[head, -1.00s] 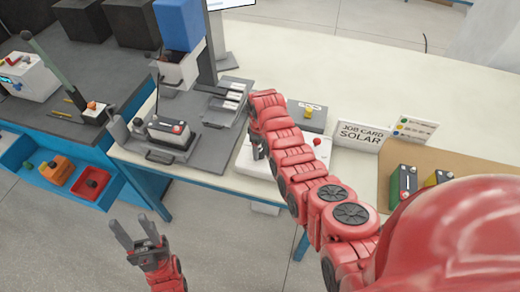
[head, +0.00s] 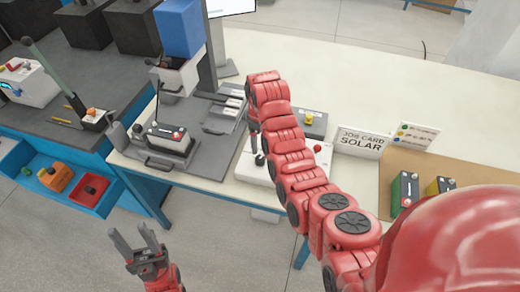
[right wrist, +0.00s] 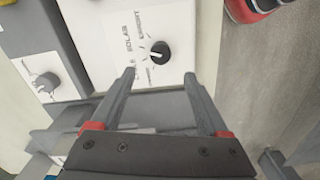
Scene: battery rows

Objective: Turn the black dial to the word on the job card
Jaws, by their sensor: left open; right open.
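The black dial (right wrist: 160,51) is on a white panel (right wrist: 97,33) in the right wrist view, with a pale pointer mark on its face. Printed words surround it, SOLAR among them; the others are hard to read, and I cannot tell which word the mark meets. My right gripper (right wrist: 159,75) is open, its fingertips just short of the dial on either side, apart from it. In the head view my right arm hides the dial above the white box (head: 250,167). The job card (head: 360,142) reads SOLAR. My left gripper (head: 131,232) is open and empty, over the floor.
A battery (head: 168,139) sits in a grey fixture left of the white box. A red button (head: 317,148) and a grey box with a yellow knob (head: 313,122) lie right of my arm. A green battery (head: 404,191) stands at the right. The back of the table (head: 370,75) is clear.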

